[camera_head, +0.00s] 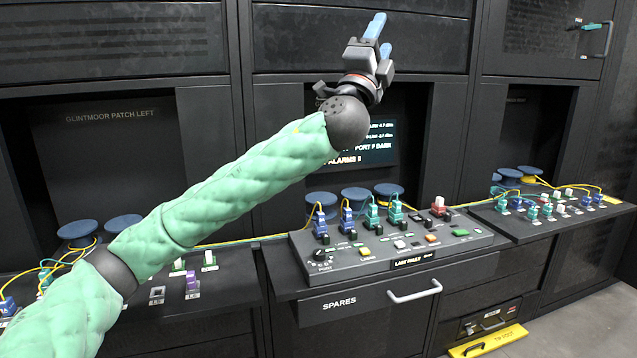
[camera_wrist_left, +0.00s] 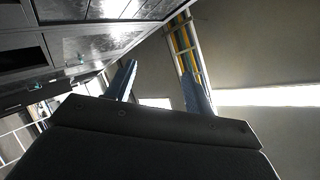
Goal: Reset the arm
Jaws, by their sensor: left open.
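My left gripper (camera_head: 380,38) is raised high in front of the dark cabinets in the head view, its blue fingers pointing up. The fingers stand apart with nothing between them, and the left wrist view shows the same open fingers (camera_wrist_left: 160,85). My left arm, in a green padded sleeve, reaches from the lower left up to the middle. It hides part of the left bench and part of the screen behind it. My right gripper is in neither view.
A grey console (camera_head: 385,250) with several coloured plugs and buttons sits on the middle bench, above a drawer with a white handle (camera_head: 414,292). Blue spools (camera_head: 357,195) stand behind it. More plugs line the right bench (camera_head: 555,215). Air around the raised gripper is free.

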